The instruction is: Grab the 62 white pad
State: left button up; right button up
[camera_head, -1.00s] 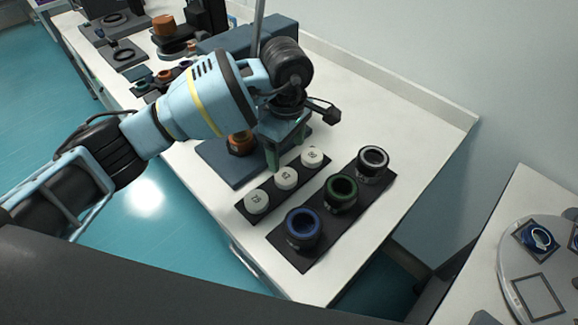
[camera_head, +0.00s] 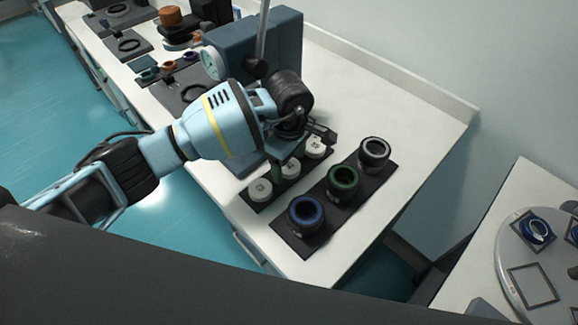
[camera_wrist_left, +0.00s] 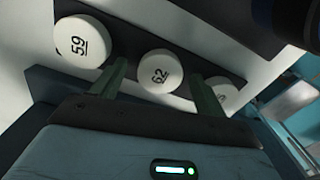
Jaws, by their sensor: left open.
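The white 62 pad (camera_wrist_left: 160,70) is a round disc in the middle of a row of three on a dark strip. In the head view it is the middle disc (camera_head: 290,168), partly behind my gripper. My left gripper (camera_head: 287,161) is open above the row. In the left wrist view its two green fingers (camera_wrist_left: 161,86) point to either side of the 62 pad, and no grip shows. The 59 pad (camera_wrist_left: 82,42) lies to the left of the left finger. The third pad (camera_wrist_left: 222,90) is partly hidden by the right finger. My right gripper is out of view.
A dark tray (camera_head: 325,222) beside the pads holds a blue-ringed (camera_head: 306,213), a green-ringed (camera_head: 343,181) and a grey-ringed holder (camera_head: 374,153). A blue-grey machine (camera_head: 275,45) with a lever stands behind my arm.

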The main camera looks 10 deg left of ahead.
aim_at(287, 166)
pick_arm(q)
jog(key=shift+c, duration=0.3)
jog(key=c, duration=1)
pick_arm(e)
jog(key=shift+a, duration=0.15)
pick_arm(q)
jog(key=shift+r, duration=0.65)
jog(key=shift+s+a+r, duration=0.1)
jog(key=shift+a+r, duration=0.05)
jog(key=shift+r, duration=0.4)
jog(key=shift+a+r, duration=0.1)
jog(key=shift+r, duration=0.45)
jog(key=s+a, duration=0.2)
jog(key=a, duration=0.2)
jog(key=s+a+b, duration=0.1)
jog(key=s+a, duration=0.2)
jog(key=a, duration=0.1)
jog(key=s+a+r, duration=0.1)
jog(key=s+a, duration=0.2)
jog(key=a, duration=0.1)
jog(key=shift+a, duration=0.1)
jog(key=shift+s+a+r, duration=0.2)
jog(key=shift+s+a, duration=0.05)
jog(key=shift+a, duration=0.15)
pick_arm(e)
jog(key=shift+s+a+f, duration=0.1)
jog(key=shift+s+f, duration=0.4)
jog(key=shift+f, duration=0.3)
